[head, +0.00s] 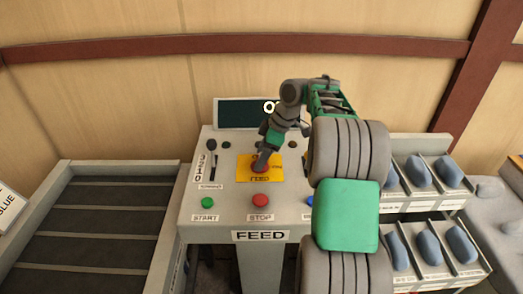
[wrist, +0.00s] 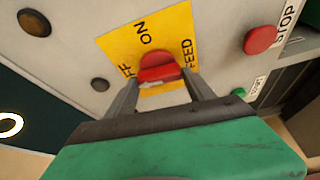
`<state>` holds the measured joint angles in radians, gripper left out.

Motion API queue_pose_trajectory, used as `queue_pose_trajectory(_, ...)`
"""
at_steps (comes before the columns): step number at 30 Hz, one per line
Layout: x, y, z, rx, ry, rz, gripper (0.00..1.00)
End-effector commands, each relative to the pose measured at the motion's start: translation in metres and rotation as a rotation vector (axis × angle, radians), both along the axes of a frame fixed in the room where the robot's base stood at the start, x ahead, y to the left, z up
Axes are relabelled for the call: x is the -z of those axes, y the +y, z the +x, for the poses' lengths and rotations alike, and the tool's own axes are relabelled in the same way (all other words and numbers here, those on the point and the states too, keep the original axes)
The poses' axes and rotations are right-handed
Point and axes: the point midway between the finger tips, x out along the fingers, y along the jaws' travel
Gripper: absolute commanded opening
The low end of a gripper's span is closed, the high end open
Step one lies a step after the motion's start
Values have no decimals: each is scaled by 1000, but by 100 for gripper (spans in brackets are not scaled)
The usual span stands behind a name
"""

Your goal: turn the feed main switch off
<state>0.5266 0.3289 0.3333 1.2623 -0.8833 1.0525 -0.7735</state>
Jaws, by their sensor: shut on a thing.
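The feed main switch is a red knob (wrist: 158,66) on a yellow plate (wrist: 112,42) marked ON, FEED and a partly hidden OFF. In the head view the yellow plate (head: 244,175) lies on the sloped FEED console, with the red knob (head: 260,169) partly covered by my gripper (head: 261,163). My gripper (wrist: 160,82) reaches down to the plate in the wrist view, one finger on each side of the knob, and is shut on it. I cannot tell which mark the knob points to.
A green START button (head: 208,203) and a red STOP button (head: 260,201) sit near the console's front. A black lever (head: 212,148) stands at its left and a dark screen (head: 232,112) behind. Bins (head: 445,285) of blue cushions stand right, a conveyor (head: 90,225) left.

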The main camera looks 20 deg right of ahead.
Motion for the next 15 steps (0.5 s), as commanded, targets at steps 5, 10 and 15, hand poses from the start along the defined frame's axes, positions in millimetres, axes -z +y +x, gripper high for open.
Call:
queue_pose_trajectory(5,-2,0,1,-79,-1,-1,21)
queue_pose_trajectory(10,-1,0,1,-118,-1,-1,21)
queue_pose_trajectory(15,-1,0,1,-132,-2,-1,21)
